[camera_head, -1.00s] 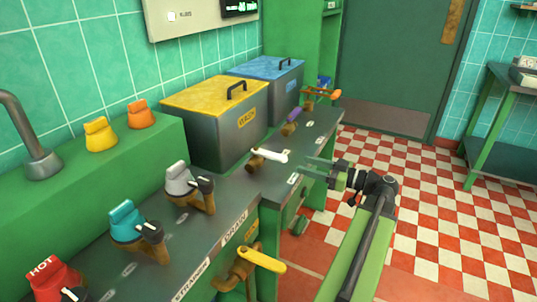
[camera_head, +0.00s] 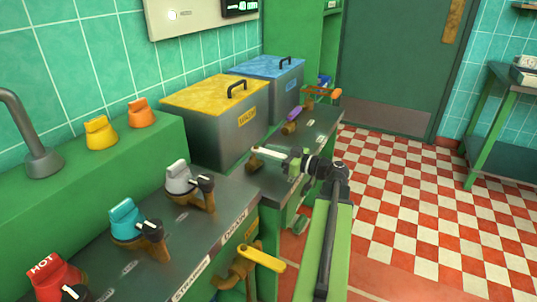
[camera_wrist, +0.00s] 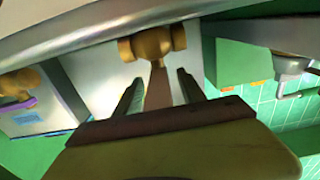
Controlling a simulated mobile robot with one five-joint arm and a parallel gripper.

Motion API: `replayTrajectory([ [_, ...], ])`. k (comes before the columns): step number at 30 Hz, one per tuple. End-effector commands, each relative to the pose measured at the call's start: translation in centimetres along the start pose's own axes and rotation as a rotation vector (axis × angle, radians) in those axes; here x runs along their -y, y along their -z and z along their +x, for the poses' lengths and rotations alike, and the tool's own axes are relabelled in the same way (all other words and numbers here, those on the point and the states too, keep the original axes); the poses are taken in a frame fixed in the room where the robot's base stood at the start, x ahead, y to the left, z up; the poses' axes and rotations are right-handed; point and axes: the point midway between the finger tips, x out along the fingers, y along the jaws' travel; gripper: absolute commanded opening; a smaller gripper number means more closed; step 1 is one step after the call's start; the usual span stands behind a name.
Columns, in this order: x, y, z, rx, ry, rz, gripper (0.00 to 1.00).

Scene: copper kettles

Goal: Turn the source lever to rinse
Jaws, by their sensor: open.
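A white lever (camera_head: 266,152) on a brass valve (camera_head: 254,166) sticks out over the counter in front of the yellow-lidded tank. My gripper (camera_head: 286,158) is open at its free end. In the wrist view, my two fingers (camera_wrist: 158,80) stand on either side of a brownish bar below the brass valve (camera_wrist: 155,44); I cannot tell if they touch it. A purple lever (camera_head: 294,114) sits farther back, and also shows at the left of the wrist view (camera_wrist: 18,106). No readable label marks which lever is the source lever.
The tank with a yellow lid (camera_head: 214,93) and the tank with a blue lid (camera_head: 267,66) stand against the wall. Teal (camera_head: 126,219), grey (camera_head: 179,176) and red (camera_head: 55,272) knobs and a yellow lever (camera_head: 262,258) are nearer. The checkered floor (camera_head: 420,210) at right is clear.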

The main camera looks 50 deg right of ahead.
Motion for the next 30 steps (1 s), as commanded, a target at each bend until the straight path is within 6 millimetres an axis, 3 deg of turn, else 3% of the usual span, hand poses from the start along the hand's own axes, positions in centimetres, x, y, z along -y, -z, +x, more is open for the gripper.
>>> replayTrajectory([
  [2,0.00,0.00,-0.03,0.000,0.000,0.000,0.41],
  [11,-0.01,0.00,-0.08,0.000,0.000,0.000,0.01],
  [30,0.00,-0.03,-0.15,0.001,0.000,0.000,0.00],
])
